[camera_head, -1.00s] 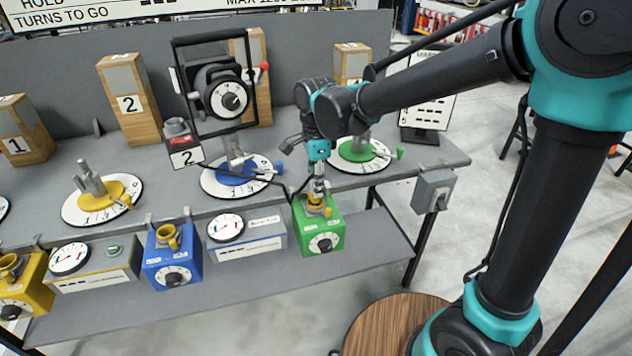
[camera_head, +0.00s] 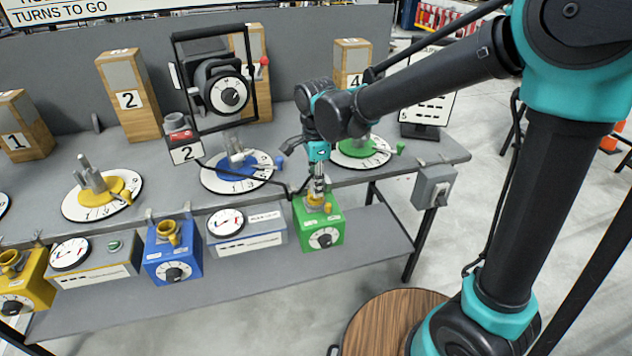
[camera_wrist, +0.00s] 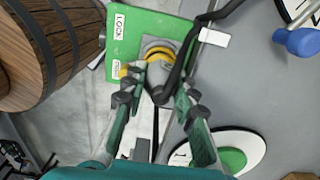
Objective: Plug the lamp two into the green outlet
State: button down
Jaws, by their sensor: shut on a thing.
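The green outlet box (camera_head: 320,234) hangs at the front edge of the bench, with a yellow ring socket on its top and a dial on its front. My gripper (camera_head: 317,186) points down right above that socket. In the wrist view my gripper (camera_wrist: 158,95) is shut on a grey plug (camera_wrist: 160,76) with a black cable. The plug is at the yellow ring (camera_wrist: 158,52) of the green box (camera_wrist: 145,28); how deep it sits is hidden. Lamp two (camera_head: 222,92), with a black frame and a "2" label, stands on the bench, and a dark cable runs from near it toward my gripper.
A blue outlet box (camera_head: 172,262) and a yellow outlet box (camera_head: 22,285) hang further left, with grey meter boxes between. Dials with blue (camera_head: 238,172), green (camera_head: 362,148) and yellow (camera_head: 97,194) discs lie on the bench. A grey switch box (camera_head: 432,187) is at the right end.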

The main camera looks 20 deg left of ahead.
jog(key=shift+f, duration=0.4)
jog(key=c, duration=1.1)
grip_release()
jog(key=shift+o, duration=1.4)
jog(key=shift+r, duration=0.15)
jog(key=shift+r, duration=2.35)
jog(key=shift+d, duration=0.1)
